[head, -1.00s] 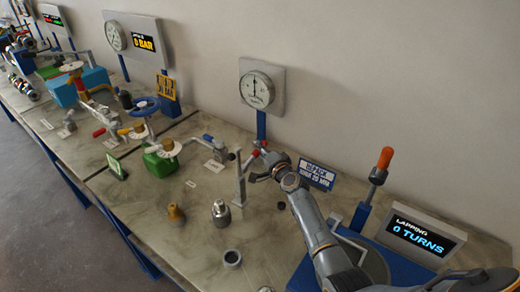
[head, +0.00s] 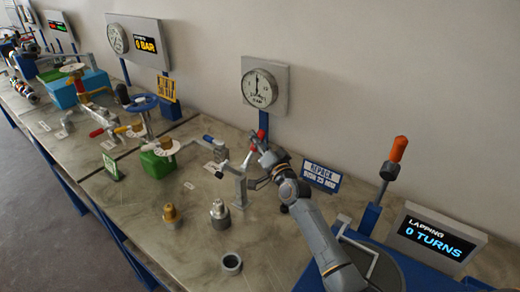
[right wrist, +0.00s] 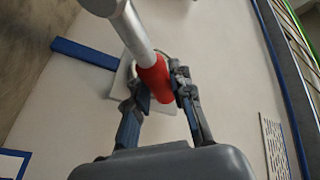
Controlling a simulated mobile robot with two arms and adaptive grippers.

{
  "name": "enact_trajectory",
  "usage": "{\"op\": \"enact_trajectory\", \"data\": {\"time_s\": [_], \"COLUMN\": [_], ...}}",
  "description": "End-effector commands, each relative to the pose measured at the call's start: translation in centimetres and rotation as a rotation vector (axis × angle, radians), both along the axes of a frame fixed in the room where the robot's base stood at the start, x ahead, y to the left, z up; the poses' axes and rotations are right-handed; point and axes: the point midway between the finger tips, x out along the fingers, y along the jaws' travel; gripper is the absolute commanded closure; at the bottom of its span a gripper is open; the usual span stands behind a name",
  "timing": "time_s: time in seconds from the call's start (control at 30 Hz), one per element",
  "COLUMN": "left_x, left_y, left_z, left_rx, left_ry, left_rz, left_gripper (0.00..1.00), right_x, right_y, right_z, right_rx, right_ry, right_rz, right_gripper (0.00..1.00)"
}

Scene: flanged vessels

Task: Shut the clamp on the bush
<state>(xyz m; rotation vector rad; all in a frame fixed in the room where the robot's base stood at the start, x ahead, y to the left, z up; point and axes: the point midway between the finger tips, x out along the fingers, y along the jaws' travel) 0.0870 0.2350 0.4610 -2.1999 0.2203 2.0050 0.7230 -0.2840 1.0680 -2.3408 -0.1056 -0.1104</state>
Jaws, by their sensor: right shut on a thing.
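The clamp (head: 239,186) is a grey upright with an arm near its top, standing on the bench left of my right gripper. My right gripper (head: 257,144) is up by the red-ended lever of the clamp, below the round gauge. In the right wrist view, my right gripper (right wrist: 160,92) is shut on the red grip (right wrist: 155,76) of a grey lever (right wrist: 130,28), one finger on either side. The bush in the clamp is too small to tell apart. My left gripper is out of view.
A metal fitting (head: 219,214), a brass fitting (head: 170,213) and a dark ring (head: 231,263) stand on the bench in front. A "Repack" sign (head: 321,178) is right of my gripper. The lapping display (head: 437,238) and an orange-handled tool (head: 394,160) stand at right.

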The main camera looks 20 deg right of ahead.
Motion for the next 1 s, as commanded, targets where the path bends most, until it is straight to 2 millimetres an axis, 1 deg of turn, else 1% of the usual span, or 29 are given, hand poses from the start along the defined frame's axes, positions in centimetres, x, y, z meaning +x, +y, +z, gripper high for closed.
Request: {"op": "enact_trajectory", "data": {"time_s": [0.03,0.2,0.73,0.77,0.8,0.87,0.9,1.0], "left_x": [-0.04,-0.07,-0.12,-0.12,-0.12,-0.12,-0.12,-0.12], "left_y": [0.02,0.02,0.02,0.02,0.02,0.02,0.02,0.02], "left_z": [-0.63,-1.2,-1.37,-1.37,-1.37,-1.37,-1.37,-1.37], "left_rx": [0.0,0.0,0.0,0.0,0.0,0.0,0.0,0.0], "left_ry": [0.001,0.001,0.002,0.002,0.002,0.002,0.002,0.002], "left_rz": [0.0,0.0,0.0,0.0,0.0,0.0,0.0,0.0], "left_gripper": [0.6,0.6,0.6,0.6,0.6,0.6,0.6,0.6], "right_x": [-0.1,-0.29,-0.38,-0.38,-0.38,-0.37,-0.37,-0.37], "right_y": [0.1,0.43,0.61,0.61,0.61,0.61,0.61,0.61], "right_z": [-0.09,0.42,0.78,0.78,0.78,0.76,0.76,0.75], "right_rx": [-0.022,-0.072,-0.096,-0.096,-0.096,-0.095,-0.095,-0.094], "right_ry": [-0.014,-0.042,-0.056,-0.056,-0.056,-0.055,-0.055,-0.055], "right_rz": [0.0,-0.001,-0.001,-0.001,-0.001,0.0,0.0,0.0], "right_gripper": [1.0,1.0,1.0,0.76,0.68,0.55,0.54,0.54]}}
